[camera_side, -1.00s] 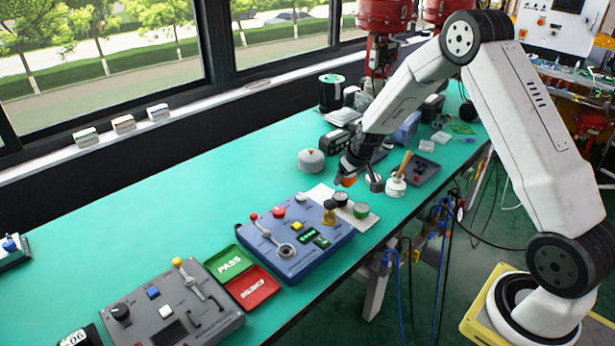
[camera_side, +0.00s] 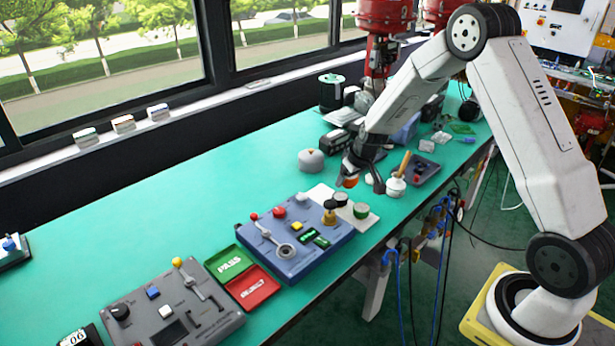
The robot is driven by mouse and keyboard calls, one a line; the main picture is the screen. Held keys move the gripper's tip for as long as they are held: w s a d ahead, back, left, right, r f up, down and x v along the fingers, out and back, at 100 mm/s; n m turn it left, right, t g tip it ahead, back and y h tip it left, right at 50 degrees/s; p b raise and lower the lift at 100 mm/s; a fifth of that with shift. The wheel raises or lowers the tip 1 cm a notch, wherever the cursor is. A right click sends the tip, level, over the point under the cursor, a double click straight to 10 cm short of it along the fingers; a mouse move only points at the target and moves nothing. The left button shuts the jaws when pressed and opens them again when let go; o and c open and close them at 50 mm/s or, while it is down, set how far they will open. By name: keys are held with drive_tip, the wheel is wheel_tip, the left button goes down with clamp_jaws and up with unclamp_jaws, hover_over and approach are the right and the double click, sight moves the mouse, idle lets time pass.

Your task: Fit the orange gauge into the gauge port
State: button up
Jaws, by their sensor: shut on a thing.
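My gripper (camera_side: 364,182) is above the far right end of the blue valve positioner (camera_side: 270,262), over the white mat. It is shut on the orange gauge (camera_side: 350,182), of which only a small part shows below the left finger. The gauge appears held up, clear of the positioner. A brass fitting with a dark top (camera_side: 329,216) stands at the positioner's right edge. I cannot tell which spot is the gauge port.
A black-topped gauge (camera_side: 340,198) and a green gauge (camera_side: 361,210) are on the white mat (camera_side: 371,221). A grey dome (camera_side: 311,160) stands behind.

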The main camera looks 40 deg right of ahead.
drive_tip(key=w+a+f+n, duration=0.1)
drive_tip(key=w+a+n, duration=0.1)
drive_tip(key=a, duration=0.9)
drive_tip(key=n+y, duration=0.2)
drive_tip(key=n, duration=0.1)
hover_over(280, 249)
drive_tip(key=s, duration=0.2)
drive_tip(key=shift+w+d+f, duration=0.1)
drive_tip(key=shift+w+f, duration=0.05)
drive_tip(key=shift+f, duration=0.3)
drive_tip(key=shift+w+d+f, duration=0.1)
drive_tip(key=shift+f, duration=0.35)
drive_tip(key=shift+f, duration=0.1)
drive_tip(key=shift+f, duration=2.65)
drive_tip(key=shift+f, duration=0.45)
idle(1.8)
